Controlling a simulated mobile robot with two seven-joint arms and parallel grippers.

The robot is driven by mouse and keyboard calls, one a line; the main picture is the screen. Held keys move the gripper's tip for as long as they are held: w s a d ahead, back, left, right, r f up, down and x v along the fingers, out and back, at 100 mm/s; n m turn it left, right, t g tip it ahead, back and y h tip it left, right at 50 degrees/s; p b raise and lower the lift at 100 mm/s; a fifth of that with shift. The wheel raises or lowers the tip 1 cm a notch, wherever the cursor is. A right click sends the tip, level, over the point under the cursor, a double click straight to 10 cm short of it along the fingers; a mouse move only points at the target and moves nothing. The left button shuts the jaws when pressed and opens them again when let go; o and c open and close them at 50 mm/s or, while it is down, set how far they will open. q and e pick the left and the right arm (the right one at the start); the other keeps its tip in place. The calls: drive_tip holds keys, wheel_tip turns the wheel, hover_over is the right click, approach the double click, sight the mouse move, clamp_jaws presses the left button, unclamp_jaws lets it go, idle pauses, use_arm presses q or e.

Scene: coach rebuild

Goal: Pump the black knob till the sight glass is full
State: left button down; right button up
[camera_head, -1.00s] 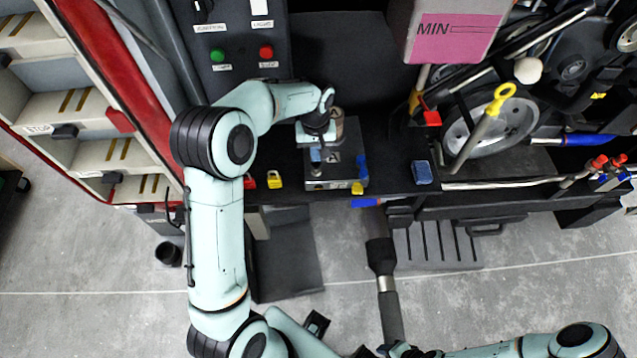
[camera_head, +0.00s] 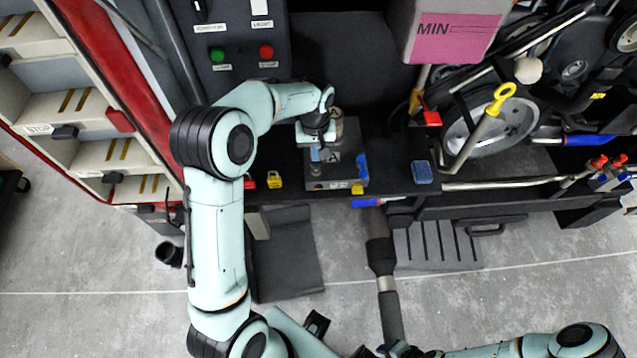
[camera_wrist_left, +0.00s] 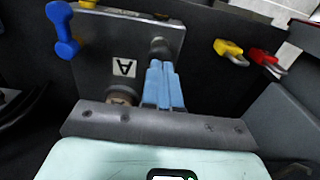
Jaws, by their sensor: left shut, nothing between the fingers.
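A grey metal unit (camera_head: 350,182) with an "A" label stands on the dark shelf. It also shows in the wrist view (camera_wrist_left: 95,45). My left gripper (camera_head: 322,155) is over its top. In the wrist view its light blue fingers (camera_wrist_left: 164,85) are shut together and empty. Their tips are right at a dark round knob (camera_wrist_left: 158,47) on the unit; I cannot tell whether they touch it. A brownish round part (camera_wrist_left: 122,97), perhaps the sight glass, is partly hidden behind my gripper's bar; its level cannot be read. My right gripper is not in view; only part of that arm shows.
A blue handle (camera_head: 361,167) is on the unit's right side. Yellow (camera_head: 274,180) and red padlocks lie to its left, and a blue block (camera_head: 422,172) to its right. A control panel (camera_head: 238,50) with green and red buttons stands behind. A pink MIN label (camera_head: 455,38) hangs back right.

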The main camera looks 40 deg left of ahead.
use_arm(q)
drive_tip(key=shift+f, duration=0.2)
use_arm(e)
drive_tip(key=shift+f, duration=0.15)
use_arm(q)
drive_tip(key=shift+f+b, duration=0.9)
drive_tip(key=shift+f, duration=0.7)
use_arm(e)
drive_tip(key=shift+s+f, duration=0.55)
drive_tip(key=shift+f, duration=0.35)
use_arm(q)
drive_tip(key=shift+r, duration=0.1)
drive_tip(key=shift+r+p, duration=1)
drive_tip(key=shift+r, duration=0.65)
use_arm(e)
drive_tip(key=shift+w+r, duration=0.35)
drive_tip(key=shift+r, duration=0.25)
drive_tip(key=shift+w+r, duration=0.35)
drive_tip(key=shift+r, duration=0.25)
use_arm(q)
drive_tip(key=shift+f, duration=0.1)
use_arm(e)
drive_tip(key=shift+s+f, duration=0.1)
